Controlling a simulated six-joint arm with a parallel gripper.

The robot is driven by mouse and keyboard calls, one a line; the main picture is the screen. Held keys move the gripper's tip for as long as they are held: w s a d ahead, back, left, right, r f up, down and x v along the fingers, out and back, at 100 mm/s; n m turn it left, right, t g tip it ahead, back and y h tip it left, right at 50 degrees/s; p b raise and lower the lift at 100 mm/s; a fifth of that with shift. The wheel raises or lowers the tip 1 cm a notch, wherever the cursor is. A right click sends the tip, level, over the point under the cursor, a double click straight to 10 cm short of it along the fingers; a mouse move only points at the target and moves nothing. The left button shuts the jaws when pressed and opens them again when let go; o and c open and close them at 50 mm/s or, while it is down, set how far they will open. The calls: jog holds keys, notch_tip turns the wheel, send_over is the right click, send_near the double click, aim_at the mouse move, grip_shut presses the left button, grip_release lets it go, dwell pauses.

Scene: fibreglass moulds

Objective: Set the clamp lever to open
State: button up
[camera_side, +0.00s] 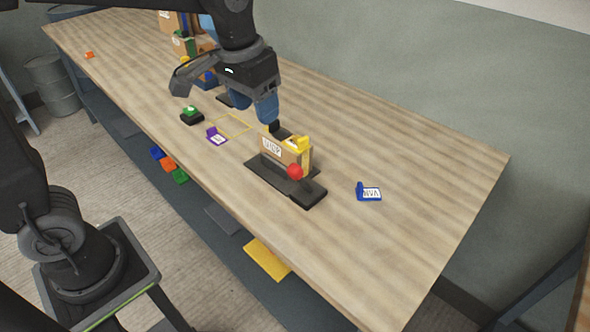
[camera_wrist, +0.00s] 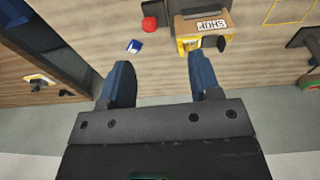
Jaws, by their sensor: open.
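A clamp fixture has a dark base (camera_side: 309,194), a tan block with a white label (camera_side: 271,147) and yellow parts (camera_side: 301,147). A red ball knob (camera_side: 295,171) sits at its front right, beside the block; I take it for the lever's end. The lever's arm and setting are hard to make out. In the wrist view the red knob (camera_wrist: 150,24) shows above the fingers, left of the tan block (camera_wrist: 182,26) labelled SHOP. My gripper (camera_side: 256,112) is above and behind the fixture. Its blue fingers (camera_wrist: 158,68) are apart and empty, not touching the knob.
A blue tag holder (camera_side: 370,193) lies right of the fixture and a purple one (camera_side: 216,137) lies left. A green button on a black base (camera_side: 191,115) and stacked boxes (camera_side: 183,42) stand farther back. The table (camera_side: 430,165) is clear at right.

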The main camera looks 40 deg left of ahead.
jog(key=g, duration=0.2)
send_near(295, 164)
notch_tip(295, 164, down, 12)
jog(key=shift+s+d+r, duration=0.1)
jog(key=shift+d, duration=0.05)
dwell(0.4)
grip_shut()
dwell(0.3)
